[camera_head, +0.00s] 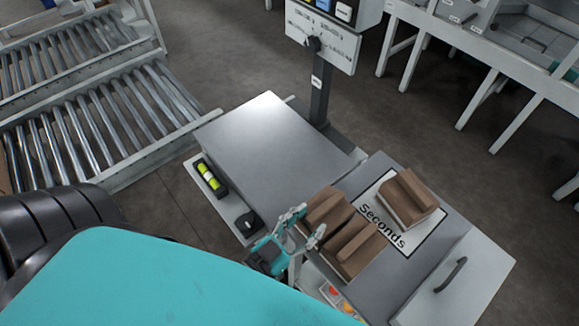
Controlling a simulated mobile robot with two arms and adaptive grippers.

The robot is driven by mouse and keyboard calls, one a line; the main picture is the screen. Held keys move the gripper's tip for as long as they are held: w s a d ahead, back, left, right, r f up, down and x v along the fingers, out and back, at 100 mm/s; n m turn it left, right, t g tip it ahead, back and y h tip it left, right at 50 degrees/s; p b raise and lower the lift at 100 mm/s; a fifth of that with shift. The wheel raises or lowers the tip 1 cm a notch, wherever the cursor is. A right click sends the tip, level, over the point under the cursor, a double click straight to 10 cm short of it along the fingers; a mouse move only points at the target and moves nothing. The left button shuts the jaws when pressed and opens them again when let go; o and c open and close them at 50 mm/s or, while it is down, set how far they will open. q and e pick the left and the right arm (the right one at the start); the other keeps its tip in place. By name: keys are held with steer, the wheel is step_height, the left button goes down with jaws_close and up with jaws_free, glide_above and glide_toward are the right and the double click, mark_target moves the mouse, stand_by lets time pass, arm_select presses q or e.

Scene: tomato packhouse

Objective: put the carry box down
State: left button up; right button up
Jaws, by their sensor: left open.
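A brown carry box (345,247) with upright ridges sits on the grey worktop at the lower centre, left of the Seconds mat. Whether it is one box or two close together I cannot tell. Another brown box (408,197) with a raised middle ridge stands on the white mat marked Seconds (421,239). My left gripper (307,225) is open, at the left end of the nearer brown box. Its fingers look apart from the box, but contact is hard to judge. My right gripper is not in view.
A bare grey table top (265,140) lies behind, with a side shelf (222,208) holding a yellow-black item (209,178). A post with a panel (319,88) stands behind. Roller conveyors (90,125) are at the left. A white front with a dark handle (451,275) is at the right.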

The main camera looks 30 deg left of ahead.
arm_select(q)
steer(key=v, duration=0.6)
steer(key=shift+s, duration=0.15)
steer(key=s+a+f+g+y, duration=0.1)
steer(key=s+f+g, duration=0.15)
steer(key=f, duration=0.85)
steer(key=s+a+f+g+y, duration=0.1)
steer(key=f+g, duration=0.2)
steer(key=f, duration=0.7)
steer(key=s+a+f+g+y, duration=0.1)
steer(key=s+f+g, duration=0.15)
steer(key=f, duration=0.85)
steer(key=s+a+f+g+y, duration=0.1)
steer(key=s+a+f+g, duration=0.2)
steer(key=s+f, duration=0.4)
steer(key=s+a+f+g+y, duration=0.1)
steer(key=s+a+f+g, duration=0.2)
steer(key=s+f+g, duration=0.2)
step_height(320, 180, down, 3)
steer(key=shift+s+r+n, duration=0.1)
steer(key=shift+s+n, duration=0.3)
steer(key=shift+s, duration=0.55)
steer(key=shift+d, duration=0.1)
